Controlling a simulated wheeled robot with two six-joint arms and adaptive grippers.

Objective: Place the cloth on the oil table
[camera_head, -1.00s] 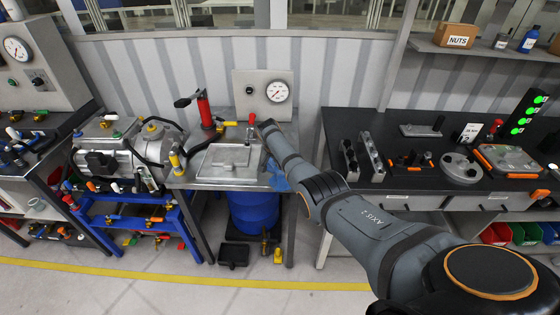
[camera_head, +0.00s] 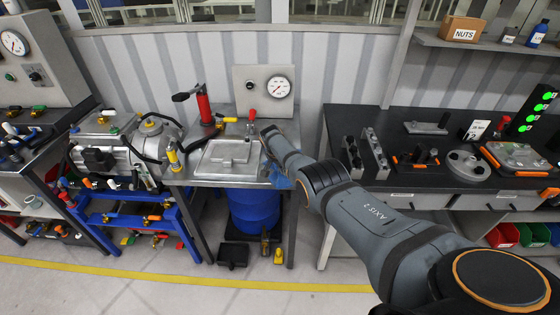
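The oil table (camera_head: 203,177) is a grey steel-topped table left of centre, with a square lidded plate, a red hand pump and a gauge panel on it. The cloth (camera_head: 280,179) is a small crumpled blue patch at the table's right front edge, partly hidden by my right arm. My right arm reaches in from the lower right, and its wrist end (camera_head: 270,136) is over the right side of the oil table. The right gripper's fingers are hidden, so I cannot tell whether they touch or hold the cloth. My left gripper is not in view.
The gauge panel (camera_head: 263,91) stands at the table's back, with the red pump (camera_head: 204,105) to its left. A blue barrel (camera_head: 254,211) is underneath. A dark workbench (camera_head: 400,185) with parts is on the right. A motor unit (camera_head: 125,150) stands on the left.

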